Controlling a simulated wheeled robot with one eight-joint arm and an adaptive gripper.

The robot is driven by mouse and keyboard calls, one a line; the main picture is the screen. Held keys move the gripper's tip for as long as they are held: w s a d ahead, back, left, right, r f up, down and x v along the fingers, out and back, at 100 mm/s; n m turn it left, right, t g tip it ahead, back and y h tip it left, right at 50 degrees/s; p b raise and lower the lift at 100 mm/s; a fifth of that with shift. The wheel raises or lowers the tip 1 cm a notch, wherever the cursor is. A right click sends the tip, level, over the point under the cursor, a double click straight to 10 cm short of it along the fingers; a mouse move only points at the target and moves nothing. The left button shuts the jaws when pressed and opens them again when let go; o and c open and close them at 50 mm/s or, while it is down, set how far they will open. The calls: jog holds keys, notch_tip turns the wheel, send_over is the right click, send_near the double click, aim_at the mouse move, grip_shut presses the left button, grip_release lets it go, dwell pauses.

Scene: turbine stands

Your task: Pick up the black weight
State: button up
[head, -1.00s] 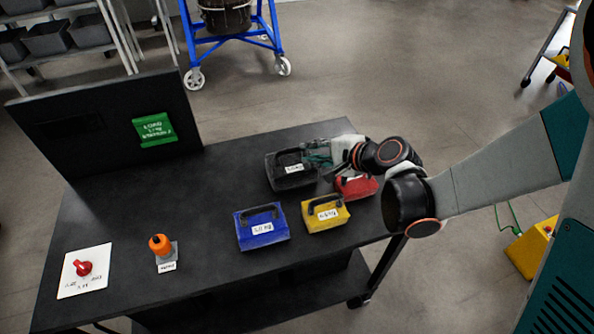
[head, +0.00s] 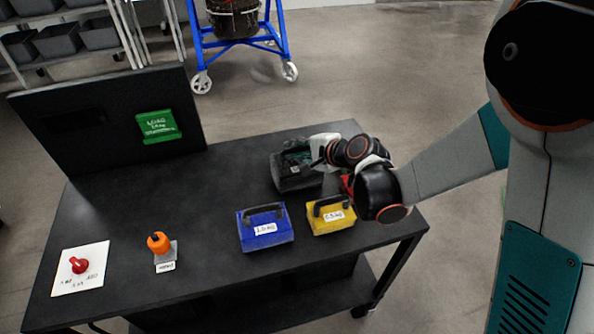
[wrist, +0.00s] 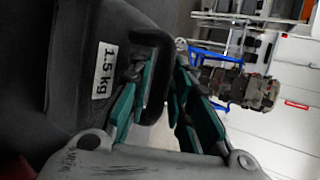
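The black weight (head: 290,184) sits on the table, behind the yellow weight. In the wrist view its body (wrist: 55,60) fills the left side, with a white "1.5 kg" label and a black loop handle (wrist: 162,60). My gripper (head: 298,158) is at the top of the black weight, reaching in from the right. In the wrist view my gripper's fingers (wrist: 160,95) with green pads are apart, and the handle lies between them. I see no clear grip on it. The head view hides part of the handle and label behind my gripper.
A blue weight (head: 264,229) and a yellow weight (head: 328,216) stand in front. A red weight (head: 346,185) is mostly hidden behind my arm. An orange-topped item (head: 158,243) and a red-knob plate (head: 80,268) are at left. The table (head: 215,185) is clear at centre left.

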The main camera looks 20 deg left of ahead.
jog(key=shift+c, duration=0.6)
grip_shut()
jog(key=shift+r, duration=0.15)
notch_tip(320, 180, up, 20)
jog(key=p, duration=0.7)
jog(key=shift+w, duration=0.1)
